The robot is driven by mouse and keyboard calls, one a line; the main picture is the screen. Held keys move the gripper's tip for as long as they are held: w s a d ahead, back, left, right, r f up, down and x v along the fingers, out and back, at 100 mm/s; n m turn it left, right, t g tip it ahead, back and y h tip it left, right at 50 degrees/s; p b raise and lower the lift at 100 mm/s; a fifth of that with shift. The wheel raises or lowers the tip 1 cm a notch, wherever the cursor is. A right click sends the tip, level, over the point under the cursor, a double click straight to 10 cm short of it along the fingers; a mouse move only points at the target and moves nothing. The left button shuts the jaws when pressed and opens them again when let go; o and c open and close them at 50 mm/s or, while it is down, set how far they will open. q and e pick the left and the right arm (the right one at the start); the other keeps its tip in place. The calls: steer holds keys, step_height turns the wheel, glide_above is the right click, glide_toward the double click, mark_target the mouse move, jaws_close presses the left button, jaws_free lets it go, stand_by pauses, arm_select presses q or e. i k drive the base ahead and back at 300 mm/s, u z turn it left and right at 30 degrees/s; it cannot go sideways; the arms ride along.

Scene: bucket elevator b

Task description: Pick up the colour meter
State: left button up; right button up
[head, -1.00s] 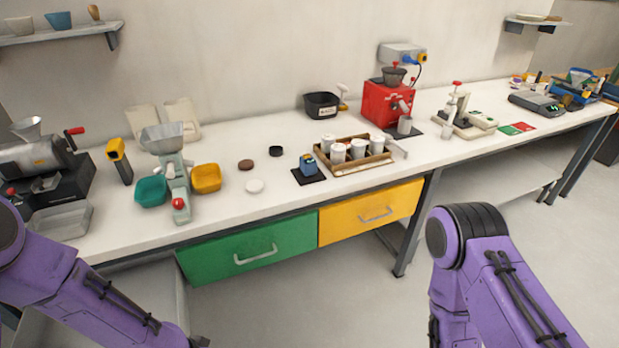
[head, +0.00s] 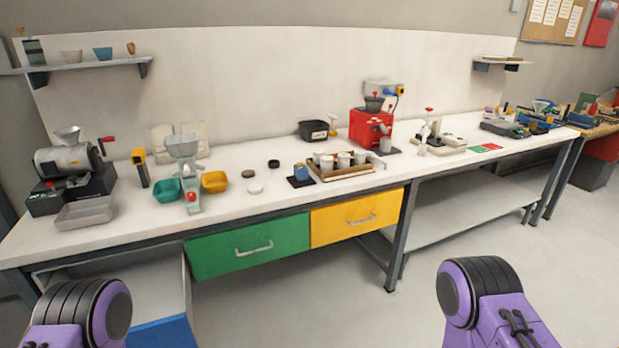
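Only purple links of my two arms show at the bottom edge, well in front of the bench; neither gripper is in view.
A wooden tray (head: 345,177) with white cups stands right of the blue device. A pale green machine (head: 188,172) stands between a teal bowl (head: 166,190) and a yellow bowl (head: 214,182). A red grinder (head: 371,128) is behind. The floor before the bench is clear.

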mark_target(300, 173)
steer(key=z, duration=0.6)
steer(key=i, duration=0.65)
steer(key=z, duration=0.6)
steer(key=i, duration=0.8)
steer(key=u, duration=0.45)
